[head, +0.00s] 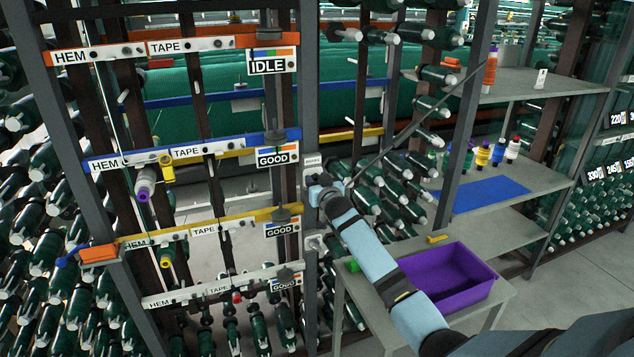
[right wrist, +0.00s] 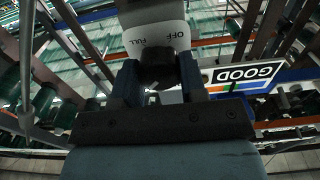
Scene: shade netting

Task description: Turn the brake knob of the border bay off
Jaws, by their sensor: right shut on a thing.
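My right gripper (head: 322,190) reaches the grey post right of the bays and hides the knob there in the head view. In the right wrist view, the right gripper (right wrist: 158,80) is shut on a dark brake knob (right wrist: 156,70), one finger on each side. The white dial plate (right wrist: 157,32) behind it reads OFF and FULL; the knob's pointer cannot be made out. A small white brake label (head: 312,160) sits just above the gripper. Another knob plate (head: 314,243) is lower on the same post. My left gripper is not in view.
Status boards read IDLE (head: 271,61) and GOOD (head: 277,155) along the rails. A purple bin (head: 447,275) stands on a grey table at the right. Shelves (head: 520,180) with spools and a blue mat stand behind. A thin dark rod slants above the gripper.

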